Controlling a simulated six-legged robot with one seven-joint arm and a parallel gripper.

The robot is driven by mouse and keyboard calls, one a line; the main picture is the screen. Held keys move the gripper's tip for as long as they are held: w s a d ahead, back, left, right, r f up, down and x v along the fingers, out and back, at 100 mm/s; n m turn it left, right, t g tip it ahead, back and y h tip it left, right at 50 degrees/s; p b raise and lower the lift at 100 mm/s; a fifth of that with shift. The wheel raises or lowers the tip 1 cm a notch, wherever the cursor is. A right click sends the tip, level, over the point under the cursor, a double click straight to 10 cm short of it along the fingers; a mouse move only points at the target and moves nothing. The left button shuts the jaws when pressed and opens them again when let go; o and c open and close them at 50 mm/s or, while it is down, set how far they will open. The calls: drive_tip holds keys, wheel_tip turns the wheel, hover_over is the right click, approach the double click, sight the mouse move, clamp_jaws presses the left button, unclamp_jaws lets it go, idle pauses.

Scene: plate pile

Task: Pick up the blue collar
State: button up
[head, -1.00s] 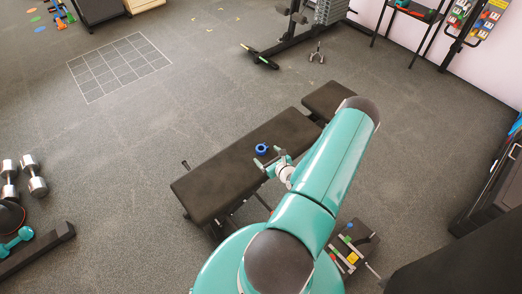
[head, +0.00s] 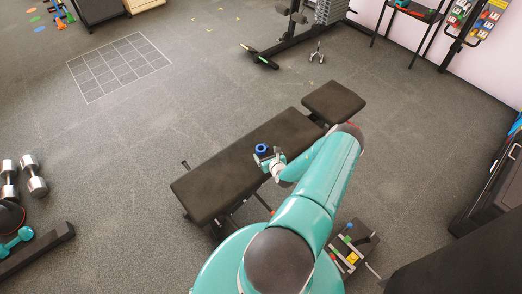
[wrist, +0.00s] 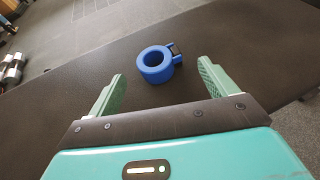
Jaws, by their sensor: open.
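The blue collar (head: 262,149) is a thick ring with a small two-pronged clamp on one side. It lies on the black padded bench (head: 232,172), and it also shows in the wrist view (wrist: 156,65). My gripper (head: 267,157) is open and empty, close beside the collar on its near side. In the wrist view the two green fingers of my gripper (wrist: 163,83) are spread wide. The collar sits ahead of and between the line of the fingertips, touching neither finger. In the head view my gripper partly covers the collar's lower edge.
A low rack (head: 352,246) with coloured items stands at the near right of the bench.

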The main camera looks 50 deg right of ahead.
sight(264, 150)
drive_tip(key=x, duration=0.3)
drive_tip(key=shift+w+d+f, duration=0.1)
drive_tip(key=shift+w, duration=0.1)
drive_tip(key=c, duration=1.1)
drive_tip(key=shift+r, duration=0.2)
